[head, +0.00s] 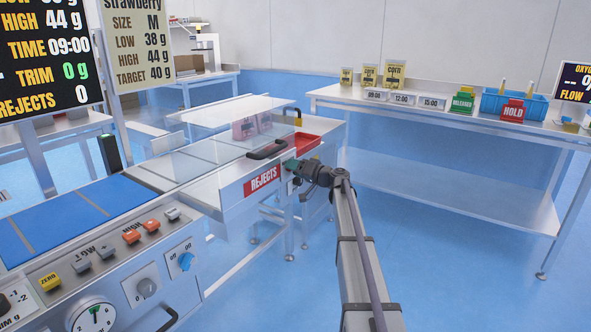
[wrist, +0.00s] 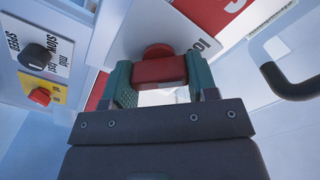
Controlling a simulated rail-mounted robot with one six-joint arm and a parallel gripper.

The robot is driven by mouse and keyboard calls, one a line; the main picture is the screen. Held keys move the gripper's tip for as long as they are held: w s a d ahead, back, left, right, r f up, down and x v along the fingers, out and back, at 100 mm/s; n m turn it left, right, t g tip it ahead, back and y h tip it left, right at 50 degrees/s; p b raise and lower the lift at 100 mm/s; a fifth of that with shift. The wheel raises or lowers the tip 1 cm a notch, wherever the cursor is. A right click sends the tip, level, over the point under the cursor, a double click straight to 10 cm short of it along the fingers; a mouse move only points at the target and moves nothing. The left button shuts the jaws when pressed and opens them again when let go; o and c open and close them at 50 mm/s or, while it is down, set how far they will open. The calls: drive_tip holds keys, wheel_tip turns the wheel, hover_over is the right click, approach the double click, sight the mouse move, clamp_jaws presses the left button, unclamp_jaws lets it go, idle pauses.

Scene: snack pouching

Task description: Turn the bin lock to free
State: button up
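The bin lock (wrist: 158,68) is a red knob with a bar-shaped handle, below a white label with partly hidden lettering in the wrist view. My gripper (wrist: 160,80) has its two teal fingers at the two ends of the red bar. They appear to touch it on both sides, so it looks shut on the bar. The bar lies about level across the wrist picture. In the head view my gripper (head: 291,166) is at the end of the rejects bin, beside the red REJECTS label (head: 262,181), and hides the lock.
A dark bin handle (wrist: 290,82) sticks out to the right of the lock. A speed dial (wrist: 35,57) and a red button (wrist: 40,96) on yellow are at left. A red tray (head: 306,141) lies behind my gripper. Open blue floor (head: 440,270) is at right.

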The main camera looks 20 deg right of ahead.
drive_tip(key=c, duration=0.4)
drive_tip(key=shift+o, duration=0.2)
drive_tip(key=shift+m, duration=0.3)
drive_tip(key=m, duration=0.8)
drive_tip(key=shift+f, duration=0.1)
drive_tip(key=m, duration=0.4)
drive_tip(key=shift+m, duration=0.3)
drive_tip(key=m, duration=0.4)
drive_tip(key=shift+f+m, duration=0.1)
drive_tip(key=shift+m, duration=0.2)
